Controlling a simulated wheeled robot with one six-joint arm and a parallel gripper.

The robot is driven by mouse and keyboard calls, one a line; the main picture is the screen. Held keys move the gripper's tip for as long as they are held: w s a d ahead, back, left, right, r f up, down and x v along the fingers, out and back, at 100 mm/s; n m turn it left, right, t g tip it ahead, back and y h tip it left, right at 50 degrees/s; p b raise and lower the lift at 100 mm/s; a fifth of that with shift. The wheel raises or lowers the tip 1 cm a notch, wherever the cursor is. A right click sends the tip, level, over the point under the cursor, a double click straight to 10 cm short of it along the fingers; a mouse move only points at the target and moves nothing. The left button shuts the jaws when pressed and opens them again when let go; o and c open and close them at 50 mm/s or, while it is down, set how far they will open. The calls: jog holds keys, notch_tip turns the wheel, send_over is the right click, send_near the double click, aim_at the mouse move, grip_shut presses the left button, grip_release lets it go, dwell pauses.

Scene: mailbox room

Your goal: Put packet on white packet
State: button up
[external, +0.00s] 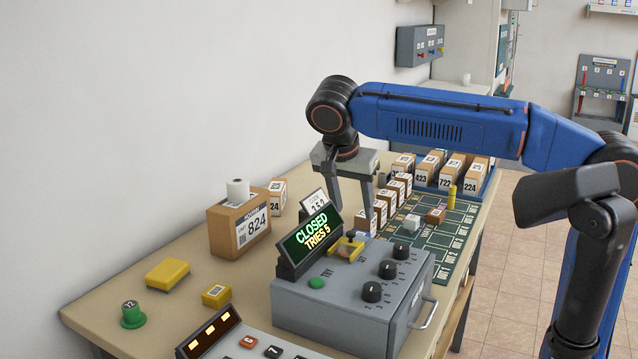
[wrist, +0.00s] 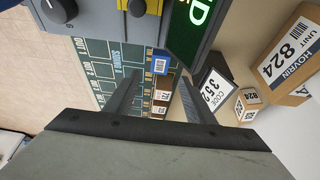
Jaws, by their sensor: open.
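My gripper (external: 352,212) points down above the table behind the grey control box, its two fingers apart. In the wrist view its open fingers (wrist: 158,88) straddle a short line of small packets; I see nothing held. A packet with a blue and white label (wrist: 160,64) lies just beyond the fingertips, and a brown packet with a white label (wrist: 161,96) shows between the fingers. Which packet the task means is unclear.
The grey control box (external: 345,310) with its "CLOSED TRIES 5" display (external: 310,242) stands close in front of the gripper. A code sign (wrist: 212,90) stands beside it. A large 824 carton (external: 238,228) is at left. The green mat (external: 470,222) has several packets along its back.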

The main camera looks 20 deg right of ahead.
jog(key=shift+v, duration=1.35)
jog(key=shift+d, duration=0.15)
